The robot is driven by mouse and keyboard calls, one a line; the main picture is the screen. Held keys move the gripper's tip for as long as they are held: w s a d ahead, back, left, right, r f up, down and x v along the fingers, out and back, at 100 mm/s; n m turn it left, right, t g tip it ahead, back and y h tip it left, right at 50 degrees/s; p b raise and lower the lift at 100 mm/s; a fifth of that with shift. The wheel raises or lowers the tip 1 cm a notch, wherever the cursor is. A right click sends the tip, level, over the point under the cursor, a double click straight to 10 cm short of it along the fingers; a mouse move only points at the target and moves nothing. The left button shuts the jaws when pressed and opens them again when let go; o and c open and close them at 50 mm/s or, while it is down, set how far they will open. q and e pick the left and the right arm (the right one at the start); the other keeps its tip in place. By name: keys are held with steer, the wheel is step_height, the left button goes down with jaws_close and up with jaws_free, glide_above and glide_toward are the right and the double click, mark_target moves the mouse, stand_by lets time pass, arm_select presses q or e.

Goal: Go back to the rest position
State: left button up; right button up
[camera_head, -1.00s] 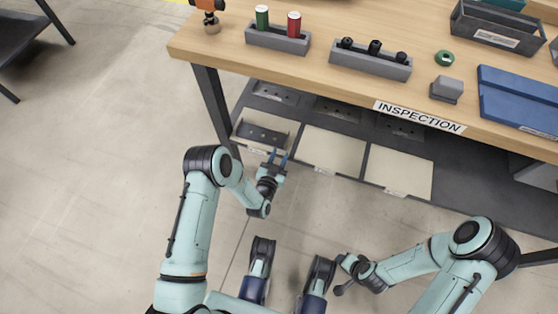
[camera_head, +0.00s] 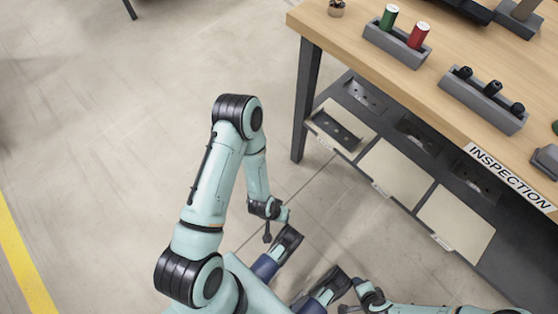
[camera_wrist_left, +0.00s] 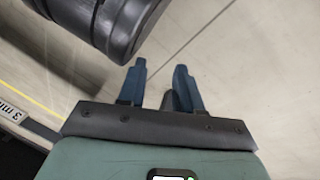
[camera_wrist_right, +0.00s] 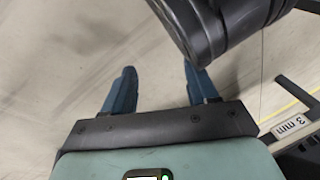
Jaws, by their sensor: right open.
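My left arm is folded, with its elbow high and its forearm hanging down. Its gripper end (camera_head: 284,214) is low over the floor, left of the workbench, with the fingers hard to see there.
The wooden workbench (camera_head: 345,36) stands at the right, with an "INSPECTION" label (camera_head: 510,177). Red and green cylinders stand in a grey holder (camera_head: 398,47); another grey holder (camera_head: 483,100) carries black parts. Pale trays (camera_head: 395,172) lie under the bench. The floor at left is clear.

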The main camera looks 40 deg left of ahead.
arm_select(q)
steer(key=s+d+r+g+h+p, duration=0.1)
steer(key=s+d+r+p, duration=0.2)
steer(key=r+p, duration=0.8)
steer(key=s+d+r+m+g+p, duration=0.1)
steer(key=s+r+p, duration=0.4)
steer(key=r+p, duration=0.6)
steer(key=shift+s+d+r+g+h, duration=0.15)
steer(key=shift+d+r+g+h, duration=0.25)
steer(key=shift+d+r+g, duration=0.45)
arm_select(e)
steer(key=s+a+r+g, duration=0.1)
steer(key=s+a+r, duration=0.1)
steer(key=r, duration=0.6)
steer(key=s+a+r+g+y, duration=0.1)
steer(key=s+r, duration=0.2)
steer(key=r, duration=0.4)
steer(key=s+a+r+n+g, duration=0.1)
steer(key=s+a+r, duration=0.1)
steer(key=r, duration=0.6)
steer(key=shift+s+a+r+y, duration=0.3)
steer(key=shift+a, duration=0.05)
